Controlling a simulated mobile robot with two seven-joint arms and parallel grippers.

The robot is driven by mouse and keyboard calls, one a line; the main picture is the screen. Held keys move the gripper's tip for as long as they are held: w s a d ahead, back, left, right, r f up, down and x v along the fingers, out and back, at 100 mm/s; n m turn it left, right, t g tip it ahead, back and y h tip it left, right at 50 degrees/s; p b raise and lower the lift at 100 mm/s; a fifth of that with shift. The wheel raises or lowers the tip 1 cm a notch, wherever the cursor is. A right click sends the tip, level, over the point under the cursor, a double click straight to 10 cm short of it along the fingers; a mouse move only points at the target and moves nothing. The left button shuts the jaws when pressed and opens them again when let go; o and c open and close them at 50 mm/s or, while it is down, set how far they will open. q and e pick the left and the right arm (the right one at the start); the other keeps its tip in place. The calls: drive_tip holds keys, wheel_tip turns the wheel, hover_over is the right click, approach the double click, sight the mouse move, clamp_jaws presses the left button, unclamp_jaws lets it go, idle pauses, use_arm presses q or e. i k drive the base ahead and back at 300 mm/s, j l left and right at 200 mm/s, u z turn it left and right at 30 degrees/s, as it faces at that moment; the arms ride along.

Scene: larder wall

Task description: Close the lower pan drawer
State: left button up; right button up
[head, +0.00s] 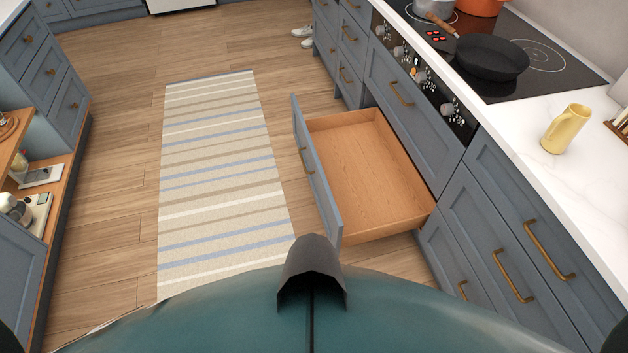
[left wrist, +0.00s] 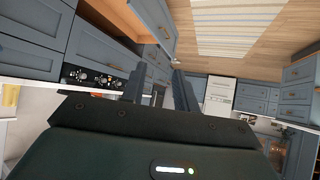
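The lower pan drawer (head: 370,173) is pulled far out from under the stove and looks empty, with a bare wooden inside. Its blue-grey front (head: 316,178) stands out over the floor and carries a brass handle (head: 303,160). The drawer front also shows at the top of the left wrist view (left wrist: 155,22). My left gripper (left wrist: 160,82) shows in that view with its two dark fingers apart and nothing between them. It is apart from the drawer. Neither gripper shows in the head view.
A striped rug (head: 220,180) lies on the wooden floor left of the drawer. Above the drawer are the stove knobs (head: 415,72), a black pan (head: 490,57) and a yellow jug (head: 566,129). An open shelf unit (head: 65,190) stands at the left. The floor between is clear.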

sight(365, 186)
drive_tip(key=i+j+z, duration=0.15)
drive_tip(key=z, duration=0.25)
drive_tip(key=i+j+z, duration=0.55)
drive_tip(key=z, duration=0.2)
